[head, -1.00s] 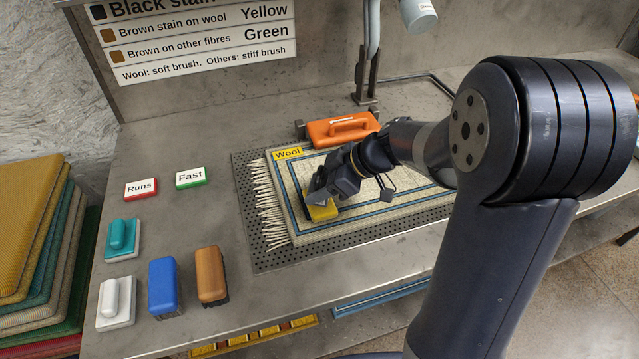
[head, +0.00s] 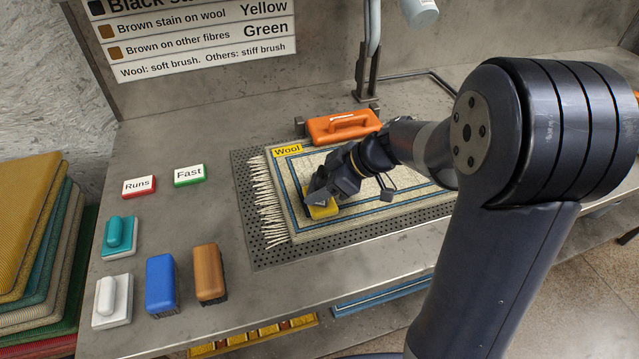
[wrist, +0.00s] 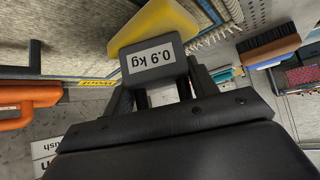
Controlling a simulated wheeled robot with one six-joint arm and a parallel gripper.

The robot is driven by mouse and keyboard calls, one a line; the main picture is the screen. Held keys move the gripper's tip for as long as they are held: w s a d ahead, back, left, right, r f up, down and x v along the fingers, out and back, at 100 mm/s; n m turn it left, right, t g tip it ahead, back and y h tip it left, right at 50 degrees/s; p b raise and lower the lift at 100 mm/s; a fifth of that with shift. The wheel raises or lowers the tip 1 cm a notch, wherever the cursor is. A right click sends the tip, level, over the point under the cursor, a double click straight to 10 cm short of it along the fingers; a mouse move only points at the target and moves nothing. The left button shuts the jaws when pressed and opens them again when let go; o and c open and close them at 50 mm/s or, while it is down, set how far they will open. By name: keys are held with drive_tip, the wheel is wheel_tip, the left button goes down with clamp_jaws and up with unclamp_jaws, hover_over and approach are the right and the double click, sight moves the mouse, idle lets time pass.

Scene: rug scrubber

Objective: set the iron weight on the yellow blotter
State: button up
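The iron weight (wrist: 153,62) is a dark block with a "0.9 kg" label in the wrist view. My gripper (wrist: 158,84) has its fingers close on both sides of the weight and appears shut on it. The yellow blotter (wrist: 150,24) shows just beyond the weight. In the head view the blotter (head: 323,212) lies on the cream rug (head: 370,216), partly covered by my gripper (head: 318,196). The weight is at or just above the blotter; whether it touches cannot be told. The weight is mostly hidden by my gripper in the head view.
An orange handled tool (head: 343,127) stands behind the rug. Red "Runs" (head: 139,187) and green "Fast" (head: 189,175) signs, teal (head: 119,235) and white (head: 113,301) handled blocks, and blue (head: 162,285) and brown (head: 210,273) brushes stand left. The bench between them and the rug is clear.

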drive_tip(key=o, duration=0.5)
drive_tip(key=v, duration=1.1)
drive_tip(key=shift+b, duration=0.4)
drive_tip(key=shift+a+r, duration=0.1)
drive_tip(key=shift+r+p, duration=0.3)
drive_tip(key=shift+r, duration=0.4)
